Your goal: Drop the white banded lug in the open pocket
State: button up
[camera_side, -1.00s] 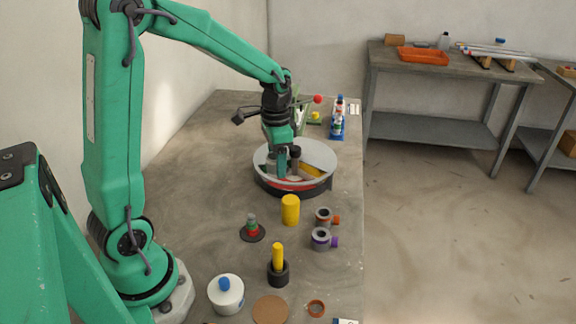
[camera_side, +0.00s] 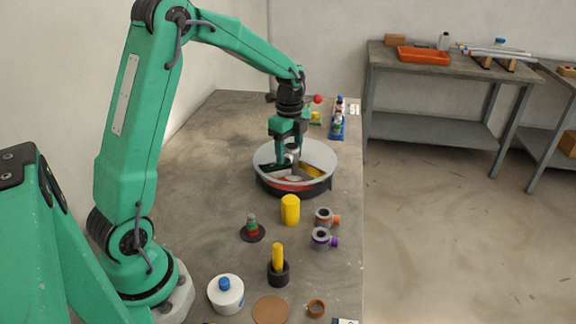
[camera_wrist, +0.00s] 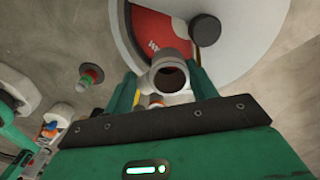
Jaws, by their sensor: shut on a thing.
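My gripper (camera_side: 291,157) is shut on a pale grey-white ring-shaped piece, which I take to be the white banded lug (camera_wrist: 168,76). In the wrist view its round dark bore faces the camera, between the two fingers. Its band cannot be made out. The gripper is over the round tray (camera_side: 262,180), which has a white rim, a dark outer wall and coloured sectors. A red sector (camera_wrist: 152,35) with white lettering shows just beyond the lug in the wrist view. A black knob (camera_wrist: 205,30) stands close to the lug. Which pocket is open cannot be told.
A yellow cylinder (camera_side: 290,210) stands in front of the tray. A green-red stack (camera_side: 252,228) is left, and bottles (camera_side: 337,125) stand behind. The table's right edge is close.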

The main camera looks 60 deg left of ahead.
jog(key=shift+w+a+f+m, duration=0.1)
jog(key=shift+w+a+m, duration=0.15)
jog(key=shift+m, duration=0.25)
jog(key=shift+f, duration=0.15)
jog(key=shift+f, duration=2.35)
jog(key=shift+f, duration=1.15)
jog(key=o, duration=1.1)
jog(key=shift+o, duration=0.2)
jog(key=shift+s, duration=0.1)
